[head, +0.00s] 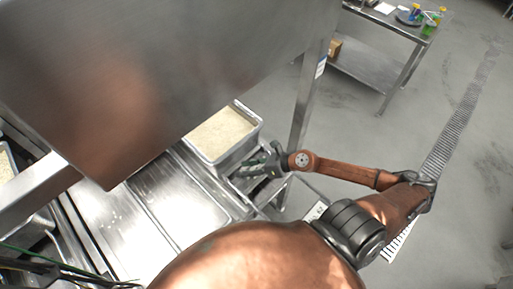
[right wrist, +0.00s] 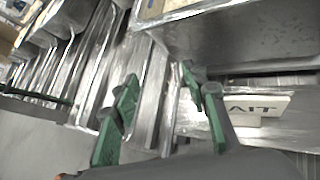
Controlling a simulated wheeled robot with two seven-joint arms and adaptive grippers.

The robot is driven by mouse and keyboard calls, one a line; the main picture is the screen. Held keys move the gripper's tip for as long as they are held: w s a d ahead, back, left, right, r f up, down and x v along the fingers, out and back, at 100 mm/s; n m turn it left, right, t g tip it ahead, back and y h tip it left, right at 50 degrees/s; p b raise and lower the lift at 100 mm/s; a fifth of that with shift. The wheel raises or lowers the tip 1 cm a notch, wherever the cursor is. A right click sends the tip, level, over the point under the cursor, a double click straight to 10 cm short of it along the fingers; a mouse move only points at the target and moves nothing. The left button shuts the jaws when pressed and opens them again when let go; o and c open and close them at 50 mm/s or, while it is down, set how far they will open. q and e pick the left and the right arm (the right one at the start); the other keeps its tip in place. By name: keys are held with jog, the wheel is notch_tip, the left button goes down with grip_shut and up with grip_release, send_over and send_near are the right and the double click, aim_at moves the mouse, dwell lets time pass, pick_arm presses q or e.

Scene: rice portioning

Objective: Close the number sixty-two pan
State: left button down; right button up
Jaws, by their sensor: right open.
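A metal pan (head: 222,135) of white rice stands open at the middle of the steel counter in the head view. I cannot read a number on it, so I cannot tell which pan is sixty-two. My right gripper (head: 257,167) is beside the pan's lower right side. In the right wrist view my right gripper (right wrist: 160,80) is open, its green-padded fingers apart with nothing held between them. A metal wall (right wrist: 245,35) is just beyond the fingers there. Dark, green-lined parts at the head view's lower left may be my left gripper (head: 75,268); its jaw state is unclear.
A large steel hood panel (head: 150,75) hides much of the counter behind it. Bare steel lids (head: 175,190) lie left of my right gripper. A white label (right wrist: 255,106) with partly visible letters shows in the wrist view.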

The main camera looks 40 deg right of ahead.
aim_at(253, 142)
jog(key=s+d+f+t+h, duration=0.1)
jog(key=d+h, duration=0.1)
jog(key=d, duration=0.3)
jog(key=s+d+f+m+t+h+b, duration=0.1)
jog(key=d+h, duration=0.1)
jog(key=d, duration=0.3)
jog(key=s+d+m+t+h+b, duration=0.1)
jog(key=d+h, duration=0.1)
jog(key=d, duration=0.3)
jog(key=shift+s+d+f, duration=0.25)
jog(key=shift+s+f, duration=0.05)
jog(key=shift+f, duration=0.1)
jog(key=c, duration=0.8)
jog(key=shift+d, duration=0.2)
jog(key=shift+c, duration=0.8)
jog(key=b+x, duration=0.1)
jog(key=x, duration=0.9)
jog(key=shift+w, duration=0.25)
grip_shut()
jog(key=shift+w+r, duration=0.25)
jog(key=shift+w, duration=0.85)
jog(key=shift+w+a, duration=0.1)
jog(key=shift+w, duration=0.55)
jog(key=shift+p, duration=0.3)
